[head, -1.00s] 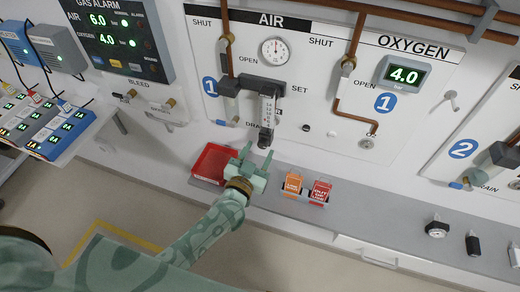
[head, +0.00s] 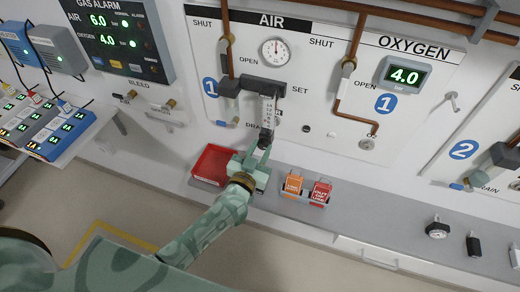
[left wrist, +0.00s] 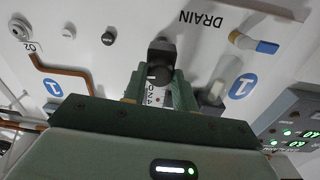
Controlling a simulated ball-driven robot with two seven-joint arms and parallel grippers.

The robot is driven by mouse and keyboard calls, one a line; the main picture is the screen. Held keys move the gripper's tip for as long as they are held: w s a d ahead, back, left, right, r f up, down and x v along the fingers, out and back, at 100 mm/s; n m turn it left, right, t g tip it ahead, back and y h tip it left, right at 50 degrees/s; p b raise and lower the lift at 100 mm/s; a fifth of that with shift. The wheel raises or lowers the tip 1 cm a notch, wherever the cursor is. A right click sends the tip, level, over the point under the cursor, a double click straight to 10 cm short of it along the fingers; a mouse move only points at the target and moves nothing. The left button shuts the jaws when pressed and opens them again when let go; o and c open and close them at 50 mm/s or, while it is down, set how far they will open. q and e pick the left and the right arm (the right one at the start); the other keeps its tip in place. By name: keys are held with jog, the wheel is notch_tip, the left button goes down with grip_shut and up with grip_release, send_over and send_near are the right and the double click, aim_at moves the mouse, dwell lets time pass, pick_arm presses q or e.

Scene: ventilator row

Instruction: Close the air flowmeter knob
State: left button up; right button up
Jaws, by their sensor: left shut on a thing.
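The air flowmeter (head: 268,108) hangs as a clear scaled tube under a dark block on the AIR panel. Its black knob (head: 265,138) is at the tube's lower end, and it shows in the left wrist view (left wrist: 161,50) between the fingertips. My left gripper (head: 259,151) reaches up to it from below, its two fingers on either side of the knob and shut on it. The fingers hide part of the knob in the head view. My right gripper is not in view.
A red tray (head: 212,165) sits on the grey ledge just left of my gripper. Orange (head: 293,185) and red (head: 320,192) tags stand to its right. A blue-tipped drain valve (left wrist: 256,43) is beside the knob.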

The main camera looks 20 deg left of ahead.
pick_arm(q)
jog(key=n, duration=0.3)
jog(key=shift+n, duration=0.3)
jog(key=n, duration=0.4)
jog(key=shift+n, duration=0.3)
jog(key=n, duration=0.4)
jog(key=shift+f+n+y, duration=0.1)
jog(key=shift+n+y, duration=0.2)
jog(key=shift+n, duration=0.1)
jog(key=shift+n+t, duration=0.3)
jog(key=shift+n, duration=1.9)
jog(key=o, duration=1)
